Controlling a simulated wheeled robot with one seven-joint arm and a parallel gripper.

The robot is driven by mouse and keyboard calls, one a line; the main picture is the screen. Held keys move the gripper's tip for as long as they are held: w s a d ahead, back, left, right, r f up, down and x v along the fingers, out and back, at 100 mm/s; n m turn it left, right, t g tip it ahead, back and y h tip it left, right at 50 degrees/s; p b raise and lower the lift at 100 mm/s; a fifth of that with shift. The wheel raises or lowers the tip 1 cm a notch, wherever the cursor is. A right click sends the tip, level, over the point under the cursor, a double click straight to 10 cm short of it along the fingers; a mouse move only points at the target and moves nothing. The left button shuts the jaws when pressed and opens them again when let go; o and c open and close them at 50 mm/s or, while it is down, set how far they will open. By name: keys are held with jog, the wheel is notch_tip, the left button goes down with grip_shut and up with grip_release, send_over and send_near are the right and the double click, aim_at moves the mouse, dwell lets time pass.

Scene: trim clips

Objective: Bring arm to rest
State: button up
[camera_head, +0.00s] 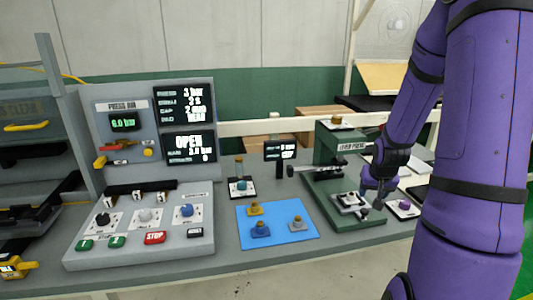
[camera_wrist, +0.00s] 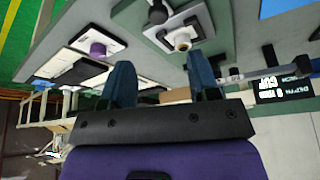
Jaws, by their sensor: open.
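My purple arm (camera_head: 482,150) reaches in from the right side of the head view. My gripper (camera_head: 372,203) is just right of the lever press base, close in the picture to the small fixture (camera_head: 350,200) on it. In the wrist view my gripper (camera_wrist: 162,80) shows two dark blue fingers spread apart, with nothing held between them. Beyond them, the wrist view also shows the fixture with a pale round part (camera_wrist: 182,40). The exact gap between the fingers and the press is hard to tell.
The green lever press (camera_head: 335,150) stands left of my gripper. A purple knob on a plate (camera_head: 404,205) lies just right of it. A blue mat (camera_head: 275,238) with several small clips, and a grey control panel (camera_head: 140,245), lie farther left.

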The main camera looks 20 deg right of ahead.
jog(key=s+a+r+n, duration=0.2)
jog(key=a+r+n, duration=0.1)
jog(key=a+r, duration=1.25)
jog(key=s+a+r+n+t+y, duration=0.1)
jog(key=s+a+r+n, duration=0.3)
jog(key=s+a+r, duration=0.6)
jog(key=s+a+y, duration=0.1)
jog(key=s+a, duration=0.2)
jog(key=shift+s+t+y, duration=0.3)
